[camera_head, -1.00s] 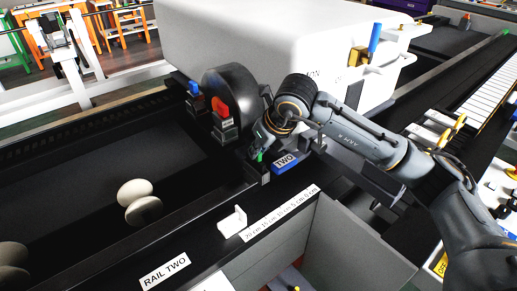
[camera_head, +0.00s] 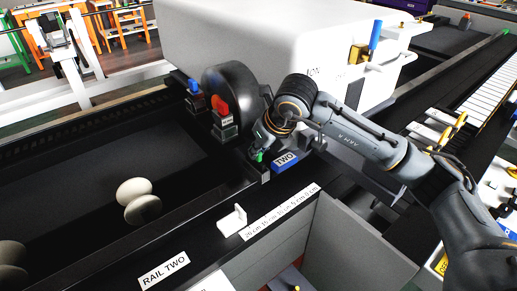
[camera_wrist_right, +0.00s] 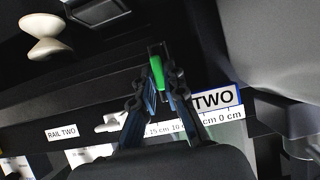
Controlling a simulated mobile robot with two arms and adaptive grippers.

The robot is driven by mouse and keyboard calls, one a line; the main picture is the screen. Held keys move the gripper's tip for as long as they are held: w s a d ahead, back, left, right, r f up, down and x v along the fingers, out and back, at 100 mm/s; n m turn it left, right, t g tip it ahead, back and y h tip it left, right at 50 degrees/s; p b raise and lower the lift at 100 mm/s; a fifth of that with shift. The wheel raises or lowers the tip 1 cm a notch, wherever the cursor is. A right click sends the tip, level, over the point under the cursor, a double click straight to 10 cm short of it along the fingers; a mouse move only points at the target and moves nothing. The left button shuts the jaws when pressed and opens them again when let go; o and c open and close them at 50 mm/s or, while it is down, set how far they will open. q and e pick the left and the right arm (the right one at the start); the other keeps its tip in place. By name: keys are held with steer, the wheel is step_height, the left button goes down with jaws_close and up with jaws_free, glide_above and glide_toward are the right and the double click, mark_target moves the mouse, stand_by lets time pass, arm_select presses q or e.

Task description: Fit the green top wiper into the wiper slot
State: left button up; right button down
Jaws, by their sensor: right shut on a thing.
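The green top wiper (camera_wrist_right: 157,72) shows as a small green piece between the fingertips of my right gripper (camera_wrist_right: 158,88) in the right wrist view. The gripper is shut on it. In the head view the green wiper (camera_head: 259,156) is a small spot at the tip of my right gripper (camera_head: 262,148), just left of the blue-edged TWO label (camera_head: 285,162). A dark block (camera_head: 258,172) stands right below the wiper. I cannot tell whether the wiper sits in a slot there; the fingers hide the contact. My left gripper is not in view.
A dark round housing with a red button (camera_head: 221,105) and a blue knob (camera_head: 194,88) stands close to the gripper's left. A white bracket (camera_head: 233,220) and a ruler strip (camera_head: 281,212) lie on the front rail. A white spool (camera_head: 136,195) is at left.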

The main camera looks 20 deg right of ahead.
steer(key=shift+f+b, duration=0.4)
steer(key=c, duration=1.3)
jaws_free()
